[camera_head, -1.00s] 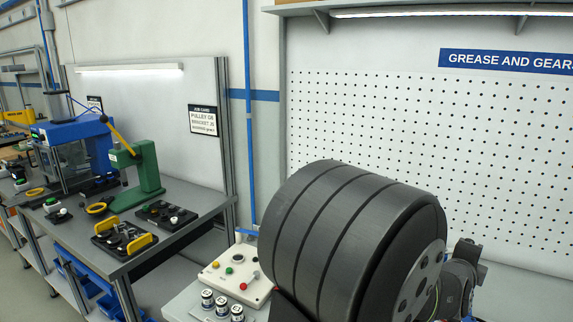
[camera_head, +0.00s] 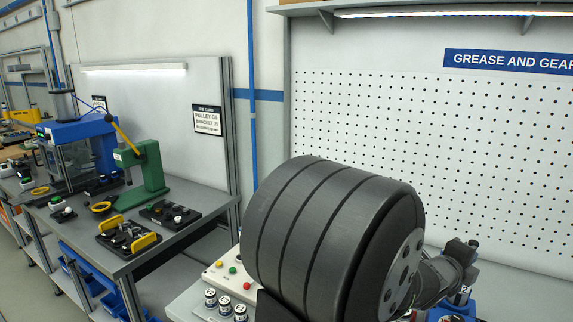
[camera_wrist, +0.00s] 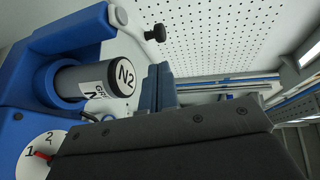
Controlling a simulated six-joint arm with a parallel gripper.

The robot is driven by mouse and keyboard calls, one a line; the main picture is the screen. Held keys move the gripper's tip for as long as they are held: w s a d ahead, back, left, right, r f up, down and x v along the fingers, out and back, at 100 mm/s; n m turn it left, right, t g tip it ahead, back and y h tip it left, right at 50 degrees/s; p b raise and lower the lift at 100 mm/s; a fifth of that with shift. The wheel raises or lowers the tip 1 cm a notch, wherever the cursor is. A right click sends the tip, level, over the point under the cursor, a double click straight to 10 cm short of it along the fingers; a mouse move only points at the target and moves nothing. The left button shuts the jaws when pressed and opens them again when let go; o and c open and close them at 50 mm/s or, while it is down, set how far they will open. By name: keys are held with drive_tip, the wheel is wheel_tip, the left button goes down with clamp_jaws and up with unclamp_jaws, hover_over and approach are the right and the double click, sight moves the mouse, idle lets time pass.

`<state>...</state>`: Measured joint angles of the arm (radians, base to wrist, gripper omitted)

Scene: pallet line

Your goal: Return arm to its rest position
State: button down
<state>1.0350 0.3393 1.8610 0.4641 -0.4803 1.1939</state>
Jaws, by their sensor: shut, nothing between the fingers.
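My gripper (camera_wrist: 158,88) shows in the wrist view as two dark blue-grey fingers held together, with nothing between them. Its broad dark body fills the lower part of that view. In the camera_head view a large dark ribbed part of my arm (camera_head: 325,235) fills the lower middle. Smaller dark arm parts (camera_head: 448,268) show behind it at the right. I cannot make out the fingertips there.
In the wrist view a blue fixture (camera_wrist: 90,25) holds a canister marked N2 (camera_wrist: 95,82), left of the fingers; a numbered dial (camera_wrist: 35,153) is below. A white control box (camera_head: 226,275) and several small cans (camera_head: 225,304) sit beside my arm. A grey workbench (camera_head: 195,215) stands left.

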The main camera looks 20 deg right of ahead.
drive_tip(key=shift+w+a+m+g+h, duration=0.15)
drive_tip(key=shift+a+m+g, duration=0.2)
drive_tip(key=shift+g, duration=0.25)
drive_tip(key=shift+a+m+g+h, duration=0.2)
drive_tip(key=shift+m+g, duration=0.25)
drive_tip(key=shift+g, duration=0.15)
drive_tip(key=c, duration=0.9)
unclamp_jaws()
drive_tip(key=o, duration=0.4)
drive_tip(key=shift+r, duration=0.2)
drive_tip(key=o, duration=0.5)
drive_tip(key=r, duration=0.1)
drive_tip(key=w+r+n, duration=0.1)
drive_tip(key=shift+r+t+h, duration=0.3)
drive_tip(key=shift+r+h, duration=0.05)
drive_tip(key=s+a+f+n+t+y, duration=0.1)
drive_tip(key=s+a+f+n+y, duration=0.2)
drive_tip(key=s+a+n, duration=0.5)
drive_tip(key=s+a+f+n+t+y, duration=0.15)
drive_tip(key=a+n, duration=0.35)
drive_tip(key=n, duration=0.8)
drive_tip(key=shift+y, duration=0.25)
drive_tip(key=shift+a+f+x, duration=0.1)
drive_tip(key=shift+x, duration=2.4)
drive_tip(key=shift+a+f+x, duration=0.1)
drive_tip(key=shift+f+x, duration=0.05)
drive_tip(key=shift+x, duration=2.3)
drive_tip(key=shift+w+a+r, duration=0.1)
drive_tip(key=shift+a, duration=0.05)
